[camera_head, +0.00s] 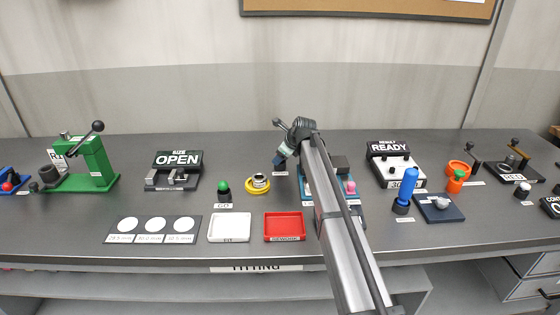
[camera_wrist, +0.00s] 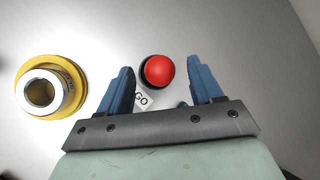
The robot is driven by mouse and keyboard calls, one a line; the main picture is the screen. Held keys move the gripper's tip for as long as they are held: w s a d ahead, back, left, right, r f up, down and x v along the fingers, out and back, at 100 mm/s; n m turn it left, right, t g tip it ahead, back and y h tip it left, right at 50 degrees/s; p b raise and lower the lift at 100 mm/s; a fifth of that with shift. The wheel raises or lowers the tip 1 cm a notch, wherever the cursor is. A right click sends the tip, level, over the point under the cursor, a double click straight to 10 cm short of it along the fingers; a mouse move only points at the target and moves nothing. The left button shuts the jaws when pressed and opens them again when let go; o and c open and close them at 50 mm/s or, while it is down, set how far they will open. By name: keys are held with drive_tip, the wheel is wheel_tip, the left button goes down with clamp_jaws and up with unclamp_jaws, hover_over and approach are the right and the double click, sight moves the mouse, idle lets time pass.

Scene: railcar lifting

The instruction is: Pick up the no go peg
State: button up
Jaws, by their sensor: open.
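The no go peg (camera_wrist: 157,71) shows in the wrist view as a round red knob on a dark base, seen from above. My gripper (camera_wrist: 160,65) is open, with one blue finger on each side of the red knob. I cannot tell how far above it the fingertips are. In the head view my gripper (camera_head: 279,160) points down at the bench, and the red peg is hidden behind it. A green-topped peg (camera_head: 223,188) labelled GO stands to the left.
A yellow ring with a metal bore (camera_head: 258,185) sits close by on the left and also shows in the wrist view (camera_wrist: 75,84). A white tray (camera_head: 230,239) and a red tray (camera_head: 303,239) lie in front. A blue fixture (camera_head: 309,197) stands right of my gripper.

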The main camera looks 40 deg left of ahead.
drive_tip(key=c, duration=1.1)
drive_tip(key=shift+r, duration=0.6)
wheel_tip(320, 180, up, 8)
drive_tip(key=shift+f, duration=0.1)
drive_tip(key=s+n+g, duration=0.1)
drive_tip(key=s+n, duration=0.1)
drive_tip(key=s, duration=0.2)
drive_tip(key=s+d+r+n+g, duration=0.1)
drive_tip(key=s+n, duration=0.1)
drive_tip(key=s, duration=0.2)
drive_tip(key=s+d+n+g, duration=0.1)
drive_tip(key=s+n+g, duration=0.1)
drive_tip(key=s, duration=0.2)
drive_tip(key=shift+s+d+r, duration=0.25)
drive_tip(key=shift+s+r, duration=0.1)
